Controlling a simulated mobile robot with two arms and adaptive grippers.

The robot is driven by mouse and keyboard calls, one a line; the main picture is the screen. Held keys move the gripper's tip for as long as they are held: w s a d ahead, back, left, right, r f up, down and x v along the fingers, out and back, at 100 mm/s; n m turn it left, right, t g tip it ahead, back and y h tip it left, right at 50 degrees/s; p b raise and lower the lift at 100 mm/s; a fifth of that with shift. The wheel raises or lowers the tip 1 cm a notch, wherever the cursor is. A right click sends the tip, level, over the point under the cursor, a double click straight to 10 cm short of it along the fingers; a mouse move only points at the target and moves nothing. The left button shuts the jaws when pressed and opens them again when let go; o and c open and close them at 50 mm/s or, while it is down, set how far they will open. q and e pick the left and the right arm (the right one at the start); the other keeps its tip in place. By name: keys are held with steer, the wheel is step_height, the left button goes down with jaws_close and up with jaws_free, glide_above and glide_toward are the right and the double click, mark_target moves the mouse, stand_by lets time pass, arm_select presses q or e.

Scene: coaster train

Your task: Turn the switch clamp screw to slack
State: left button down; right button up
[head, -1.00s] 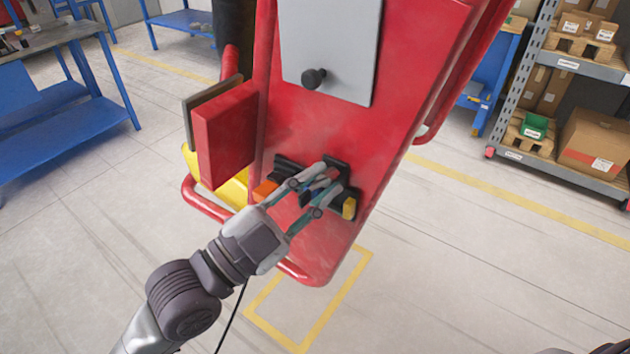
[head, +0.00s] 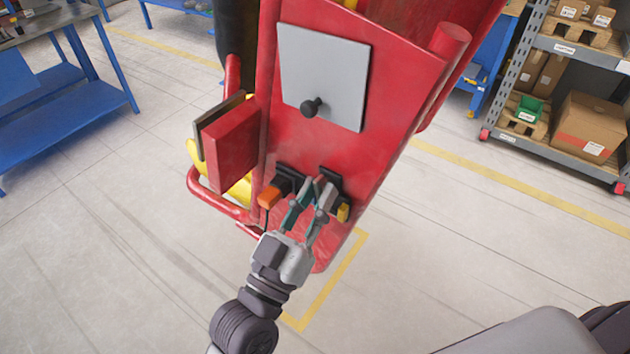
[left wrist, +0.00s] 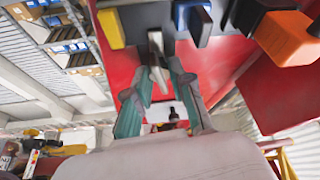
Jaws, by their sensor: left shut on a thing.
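A red panel (head: 345,150) carries black clamp blocks near its lower end, with an orange piece (head: 268,197) at the left and a yellow piece (head: 343,212) at the right. My left gripper (head: 318,182) is at these blocks, its fingers closed around a small pale grey bar, apparently the clamp screw. In the left wrist view the grey bar (left wrist: 157,62) stands between the fingertips, below a dark mount. The yellow piece (left wrist: 110,28), a blue piece (left wrist: 190,14) and the orange piece (left wrist: 287,38) are beside it. The fingers hide part of the screw in the head view. My right gripper is out of view.
A grey plate (head: 335,65) with a black knob (head: 311,106) is above the clamp. A red box-like part (head: 230,150) and a red tube rail (head: 215,205) stick out at the left. Shelving with boxes (head: 590,130) stands at right; floor around is clear.

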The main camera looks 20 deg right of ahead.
arm_select(q)
steer(key=n+y+p, duration=0.2)
steer(key=n+p, duration=0.2)
steer(key=n+t+y+p, duration=0.1)
steer(key=n+y+p, duration=0.1)
steer(key=n+p, duration=0.2)
steer(key=n+y+p, duration=0.2)
steer(key=n+p, duration=0.2)
steer(key=n, duration=0.1)
steer(key=shift+s+d+r+n+t, duration=0.1)
steer(key=shift+s+r+n+t, duration=0.05)
steer(key=shift+r+n+t, duration=0.25)
steer(key=shift+f+n+g+y+p, duration=0.15)
steer(key=shift+n+y+p, duration=0.1)
steer(key=shift+n+p, duration=0.35)
steer(key=shift+f+n+g+y+p, duration=0.15)
steer(key=shift+n+y+p, duration=0.1)
steer(key=shift+n+p, duration=0.35)
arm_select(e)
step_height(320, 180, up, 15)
arm_select(q)
steer(key=c, duration=1)
jaws_free()
steer(key=v, duration=1.2)
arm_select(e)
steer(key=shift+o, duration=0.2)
